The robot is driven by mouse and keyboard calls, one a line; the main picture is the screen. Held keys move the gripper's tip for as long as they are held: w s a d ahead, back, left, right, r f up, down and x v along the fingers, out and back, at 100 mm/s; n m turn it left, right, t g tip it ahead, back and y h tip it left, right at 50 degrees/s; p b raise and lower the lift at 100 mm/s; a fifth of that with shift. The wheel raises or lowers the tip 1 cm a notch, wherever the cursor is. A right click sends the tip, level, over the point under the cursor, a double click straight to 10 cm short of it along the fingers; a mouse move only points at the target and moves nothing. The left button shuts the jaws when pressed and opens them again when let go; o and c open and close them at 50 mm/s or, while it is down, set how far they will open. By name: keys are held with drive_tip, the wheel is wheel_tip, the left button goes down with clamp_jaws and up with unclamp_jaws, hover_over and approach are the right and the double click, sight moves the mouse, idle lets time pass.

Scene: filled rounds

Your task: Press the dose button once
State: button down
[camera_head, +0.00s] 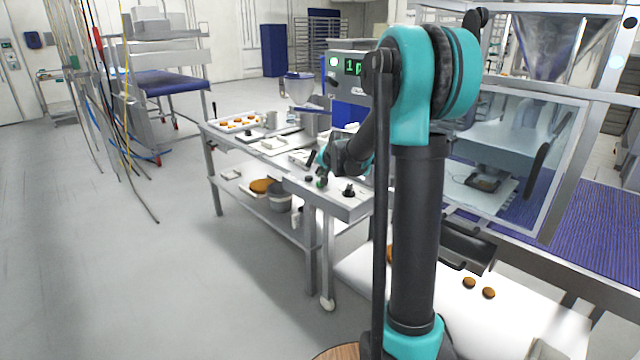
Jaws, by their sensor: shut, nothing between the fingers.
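A steel control panel (346,207) at the near end of the work table carries small knobs or buttons. A green button (321,184) sits on its top, with a black one (348,191) to its right. Which is the dose button I cannot tell from any label. My gripper (321,177) is shut and empty, pointing down right at the green button. Whether it touches the button is too small to tell. A machine display (353,66) shows green characters starting with 1, partly hidden by my arm.
A glass-guarded conveyor machine (510,150) stands at right.

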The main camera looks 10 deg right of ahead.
drive_tip(key=shift+r, duration=2.5)
drive_tip(key=s+d+f+n+g, duration=0.1)
drive_tip(key=s+f, duration=0.5)
drive_tip(key=s, duration=0.7)
drive_tip(key=s+d+f+n+g+h, duration=0.1)
drive_tip(key=s+f, duration=0.5)
drive_tip(key=s, duration=0.8)
drive_tip(key=s+d+f+n+g+h, duration=0.1)
drive_tip(key=s+f+n, duration=0.3)
drive_tip(key=s, duration=1)
drive_tip(key=shift+d+f+n+g, duration=0.3)
drive_tip(key=shift+d+f+g, duration=0.15)
drive_tip(key=shift+f+g, duration=0.45)
drive_tip(key=shift+w, duration=0.1)
idle(0.4)
